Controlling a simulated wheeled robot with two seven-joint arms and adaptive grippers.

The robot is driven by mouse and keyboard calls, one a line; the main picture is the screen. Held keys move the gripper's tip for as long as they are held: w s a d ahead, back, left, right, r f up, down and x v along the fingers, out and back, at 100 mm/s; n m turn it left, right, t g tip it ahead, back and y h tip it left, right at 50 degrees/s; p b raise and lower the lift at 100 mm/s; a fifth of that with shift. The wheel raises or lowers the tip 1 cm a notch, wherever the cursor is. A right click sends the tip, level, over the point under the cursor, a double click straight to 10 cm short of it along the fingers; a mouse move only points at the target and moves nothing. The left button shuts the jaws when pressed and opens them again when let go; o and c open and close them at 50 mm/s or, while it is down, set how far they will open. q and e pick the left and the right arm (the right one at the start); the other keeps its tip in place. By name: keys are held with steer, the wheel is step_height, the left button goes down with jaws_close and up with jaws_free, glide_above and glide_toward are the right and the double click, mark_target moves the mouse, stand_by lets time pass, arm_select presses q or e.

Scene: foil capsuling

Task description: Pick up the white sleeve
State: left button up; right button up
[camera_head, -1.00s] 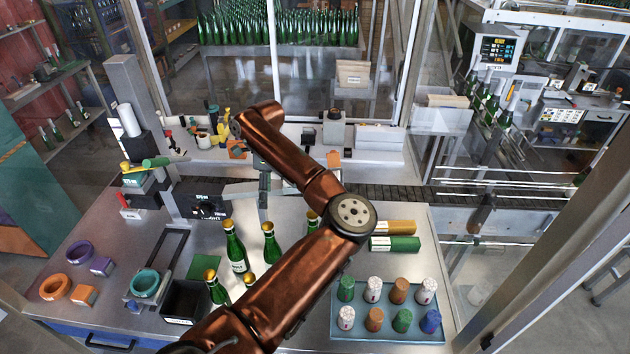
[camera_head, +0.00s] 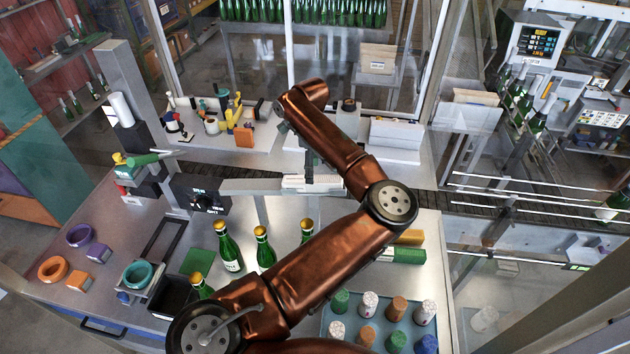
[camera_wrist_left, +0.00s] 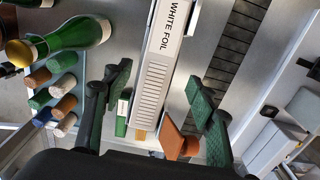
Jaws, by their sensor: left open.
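A long white holder labelled WHITE FOIL (camera_wrist_left: 168,45) runs through the middle of the left wrist view, with a ribbed white row (camera_wrist_left: 151,92) along it. I cannot make out a single white sleeve there. The ribbed row also shows in the head view (camera_head: 318,183), partly behind my arm. My left gripper (camera_wrist_left: 160,80) is open, its green-padded fingers on either side of the holder in the picture. My right gripper is out of view.
Green bottles (camera_head: 229,250) stand on the metal table below the holder. A blue tray (camera_head: 314,328) holds several coloured and white caps, partly behind my arm. An orange block (camera_head: 244,137) stands on the back counter.

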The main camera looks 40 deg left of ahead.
arm_select(q)
steer(key=f+p, duration=0.2)
steer(key=f, duration=0.1)
steer(key=shift+d+f, duration=0.2)
steer(key=shift+f, duration=0.05)
steer(key=shift+s+f, duration=0.1)
steer(key=shift+f, duration=0.65)
steer(key=shift+c, duration=1)
steer(key=c, duration=1.1)
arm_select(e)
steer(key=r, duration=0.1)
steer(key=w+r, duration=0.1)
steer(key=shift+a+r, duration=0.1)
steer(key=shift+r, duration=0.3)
arm_select(q)
steer(key=shift+r, duration=0.15)
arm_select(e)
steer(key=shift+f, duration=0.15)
